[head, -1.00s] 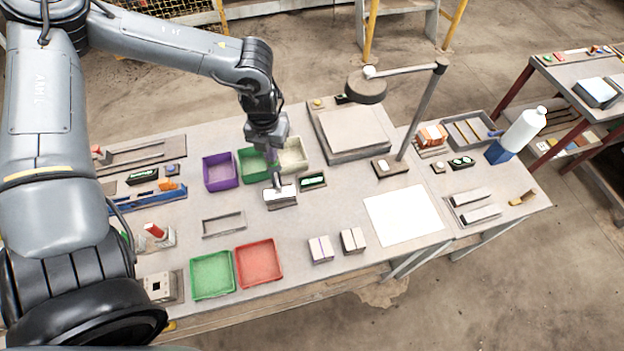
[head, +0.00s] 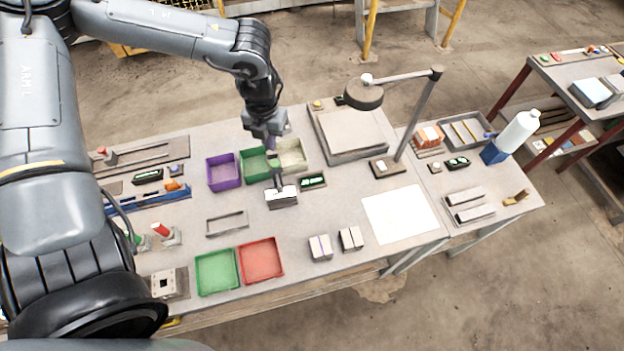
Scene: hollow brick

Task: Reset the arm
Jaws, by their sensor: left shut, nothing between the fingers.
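My left gripper (head: 278,183) comes down from the upper left over the middle of the workbench. It is shut and empty, its fingertips just behind or above a small white-topped block (head: 283,199); I cannot tell whether they touch it. My right gripper is not in view.
Purple (head: 223,186), green (head: 253,177) and cream (head: 292,166) bins stand close around my left gripper. A lamp on a post (head: 420,118) rises to the right. Green (head: 216,287) and red (head: 261,273) trays lie at the front. A white sheet (head: 399,214) is bare.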

